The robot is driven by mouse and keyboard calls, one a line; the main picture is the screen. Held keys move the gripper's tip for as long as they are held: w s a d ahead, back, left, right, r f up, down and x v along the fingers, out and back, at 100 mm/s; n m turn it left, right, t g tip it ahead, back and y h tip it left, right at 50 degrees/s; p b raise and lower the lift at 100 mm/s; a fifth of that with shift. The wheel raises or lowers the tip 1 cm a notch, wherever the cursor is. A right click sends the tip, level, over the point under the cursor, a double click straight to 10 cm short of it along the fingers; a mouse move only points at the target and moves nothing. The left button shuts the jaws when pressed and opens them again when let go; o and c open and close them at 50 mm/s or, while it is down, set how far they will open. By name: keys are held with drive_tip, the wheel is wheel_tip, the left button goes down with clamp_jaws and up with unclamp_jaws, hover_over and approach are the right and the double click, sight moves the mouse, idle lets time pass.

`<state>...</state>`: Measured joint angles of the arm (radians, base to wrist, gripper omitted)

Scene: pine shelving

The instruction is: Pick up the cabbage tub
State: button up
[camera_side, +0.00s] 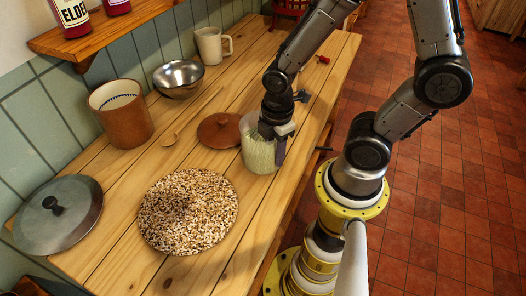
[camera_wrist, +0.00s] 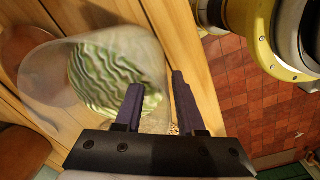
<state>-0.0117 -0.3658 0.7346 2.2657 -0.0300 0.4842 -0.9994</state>
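The cabbage tub (camera_side: 258,158) is a clear, upright tub with pale green shreds inside, standing on the pine worktop near its right edge. The wrist view looks down into the tub (camera_wrist: 55,95), with green and white wavy shreds at its bottom. My gripper (camera_side: 280,150) is at the tub's right side, pointing down at its rim. In the wrist view my gripper (camera_wrist: 156,88) has its two dark fingers parted. The left finger overlaps the tub's opening and the right one appears outside its wall. I cannot tell whether either finger touches the wall.
A terracotta lid (camera_side: 218,130) lies close behind the tub. A speckled round mat (camera_side: 187,211) lies at front left. A wooden spoon (camera_side: 180,132), brown crock (camera_side: 122,115), metal bowl (camera_side: 179,79), cream mug (camera_side: 211,45) and grey lid (camera_side: 58,215) are farther left and back.

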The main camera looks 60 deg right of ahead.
clamp_jaws()
drive_tip(key=shift+w, duration=0.1)
idle(1.2)
